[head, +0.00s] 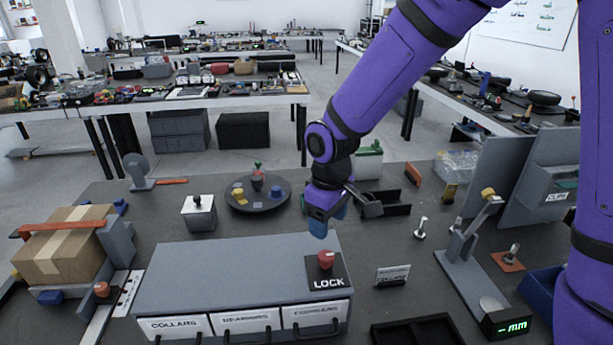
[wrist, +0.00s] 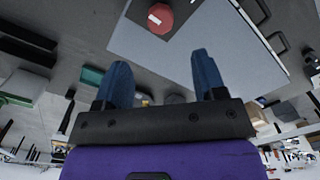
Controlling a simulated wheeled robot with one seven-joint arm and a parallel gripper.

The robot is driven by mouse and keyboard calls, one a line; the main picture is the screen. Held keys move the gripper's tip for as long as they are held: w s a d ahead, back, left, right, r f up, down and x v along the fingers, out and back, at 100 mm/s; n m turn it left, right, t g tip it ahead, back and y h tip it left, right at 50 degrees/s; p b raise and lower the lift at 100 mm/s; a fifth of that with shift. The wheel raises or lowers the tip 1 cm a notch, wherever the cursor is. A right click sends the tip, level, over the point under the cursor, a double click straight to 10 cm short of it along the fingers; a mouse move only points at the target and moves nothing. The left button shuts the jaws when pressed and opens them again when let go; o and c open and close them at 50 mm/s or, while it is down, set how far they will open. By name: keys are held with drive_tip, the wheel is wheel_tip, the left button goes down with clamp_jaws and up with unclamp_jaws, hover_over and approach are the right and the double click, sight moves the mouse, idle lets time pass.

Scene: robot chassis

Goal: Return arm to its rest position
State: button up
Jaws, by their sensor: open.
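My purple arm reaches in from the upper right in the head view. My gripper (head: 330,218) points down above the far right part of a grey drawer cabinet (head: 215,270), behind the red LOCK knob (head: 326,259). In the wrist view its two blue fingers (wrist: 163,82) are spread apart with nothing between them. The red knob (wrist: 160,18) shows beyond the fingertips, apart from them. The cabinet's three drawers, labelled COLLARS, BEARINGS and one partly unreadable, look shut.
A cardboard box (head: 63,245) is at left. A lever stand (head: 463,250) with a display is at right. A dark tray (head: 418,332) lies at front.

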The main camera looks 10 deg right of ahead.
drive_tip(key=s+d+r+m+t, duration=0.3)
drive_tip(key=s+d+r+m, duration=0.15)
drive_tip(key=d+r, duration=0.8)
drive_tip(key=s+d+r+m+t, duration=0.1)
drive_tip(key=s+d+r+m, duration=0.1)
drive_tip(key=s, duration=0.5)
drive_tip(key=s+d+r+m+t, duration=0.1)
drive_tip(key=s+d+r+m, duration=0.1)
drive_tip(key=s+d+r, duration=0.3)
drive_tip(key=shift+s+r+m, duration=0.35)
drive_tip(key=shift+s+r, duration=0.7)
drive_tip(key=shift+s, duration=0.15)
